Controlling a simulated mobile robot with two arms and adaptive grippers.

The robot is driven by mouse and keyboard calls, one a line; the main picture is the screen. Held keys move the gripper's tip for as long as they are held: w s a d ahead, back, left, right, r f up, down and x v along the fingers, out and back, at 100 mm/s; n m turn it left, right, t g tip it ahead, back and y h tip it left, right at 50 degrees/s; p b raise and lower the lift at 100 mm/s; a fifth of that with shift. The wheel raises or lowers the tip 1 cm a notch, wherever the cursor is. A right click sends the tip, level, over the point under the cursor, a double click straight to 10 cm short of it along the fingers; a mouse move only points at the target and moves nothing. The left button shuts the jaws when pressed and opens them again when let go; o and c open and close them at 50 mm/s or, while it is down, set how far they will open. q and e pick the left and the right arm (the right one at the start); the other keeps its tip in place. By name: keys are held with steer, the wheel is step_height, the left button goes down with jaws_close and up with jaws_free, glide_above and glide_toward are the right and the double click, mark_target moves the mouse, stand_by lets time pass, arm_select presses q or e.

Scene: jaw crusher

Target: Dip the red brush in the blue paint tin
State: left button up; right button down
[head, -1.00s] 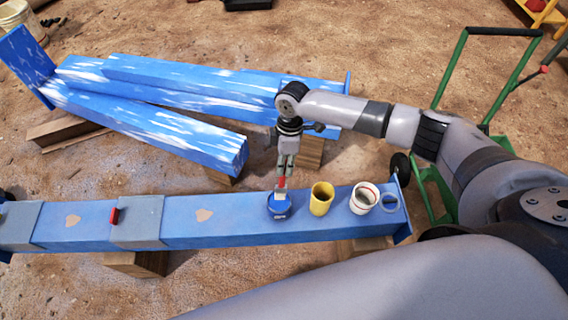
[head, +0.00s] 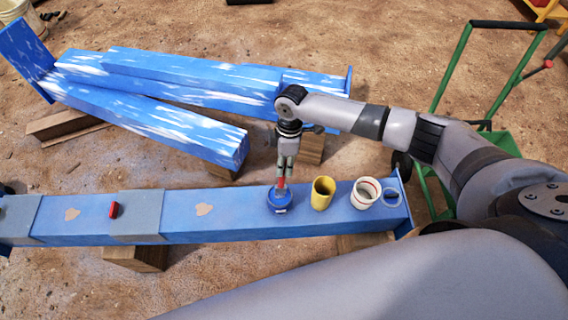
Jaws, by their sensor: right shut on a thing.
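The blue paint tin (head: 279,204) stands on the near blue beam, right of its middle. My right gripper (head: 286,168) is directly above the tin, pointing down. It is shut on the red brush (head: 282,184), which hangs upright below the fingers. The brush's lower end is at the tin's mouth; the bristles are hidden, and I cannot tell how deep they reach. My left gripper is not in view.
A red object (head: 114,210) lies left. Blue-white beams (head: 150,122) lie behind; a green trolley (head: 462,82) stands right.

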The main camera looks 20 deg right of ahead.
steer(key=shift+r, duration=0.15)
steer(key=p+v, duration=0.3)
steer(key=v, duration=0.1)
steer(key=shift+p, duration=0.4)
stand_by(0.3)
